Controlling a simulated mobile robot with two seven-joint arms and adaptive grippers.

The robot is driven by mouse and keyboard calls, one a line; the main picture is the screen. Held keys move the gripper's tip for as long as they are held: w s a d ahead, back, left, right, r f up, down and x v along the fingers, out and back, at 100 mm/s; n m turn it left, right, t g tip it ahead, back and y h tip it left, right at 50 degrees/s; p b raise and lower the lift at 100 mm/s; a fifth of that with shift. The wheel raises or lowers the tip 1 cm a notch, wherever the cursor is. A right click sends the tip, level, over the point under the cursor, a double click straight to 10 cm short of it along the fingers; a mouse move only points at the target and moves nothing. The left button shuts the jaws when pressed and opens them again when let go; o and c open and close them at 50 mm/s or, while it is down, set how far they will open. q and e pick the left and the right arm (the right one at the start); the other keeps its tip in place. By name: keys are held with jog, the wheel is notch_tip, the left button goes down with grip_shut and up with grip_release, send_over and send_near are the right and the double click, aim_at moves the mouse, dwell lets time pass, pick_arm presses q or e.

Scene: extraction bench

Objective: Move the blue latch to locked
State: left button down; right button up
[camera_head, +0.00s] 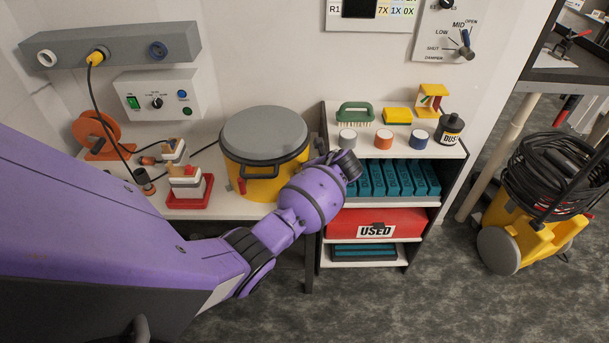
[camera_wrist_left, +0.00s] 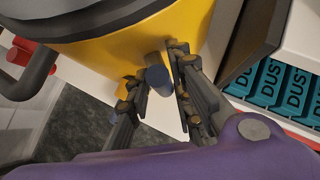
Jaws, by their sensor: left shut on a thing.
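The yellow drum (camera_head: 260,185) with a grey lid (camera_head: 264,133) stands on the white bench. The blue latch (camera_wrist_left: 157,79) is a short dark blue piece at the drum's side in the left wrist view. My left gripper (camera_wrist_left: 156,75) is shut on it, with a finger on either side. In the head view my purple left arm reaches to the drum's right side and hides the blue latch and most of the gripper. A red latch (camera_head: 241,186) sits at the drum's left front. My right gripper is not in view.
Right of the drum, close to my left wrist, is a shelf (camera_head: 452,151) with a brush (camera_head: 355,112), several pots and teal boxes (camera_head: 420,177). A red bin marked USED (camera_head: 345,223) is below. A red tray (camera_head: 196,203) with small items stands left of the drum.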

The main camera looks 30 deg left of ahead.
pick_arm(q)
jog(key=c, duration=1.6)
grip_release()
jog(key=shift+w+r, duration=0.3)
jog(key=shift+c, duration=0.2)
jog(key=shift+f, duration=0.2)
jog(key=shift+s, duration=0.1)
jog(key=v, duration=1.2)
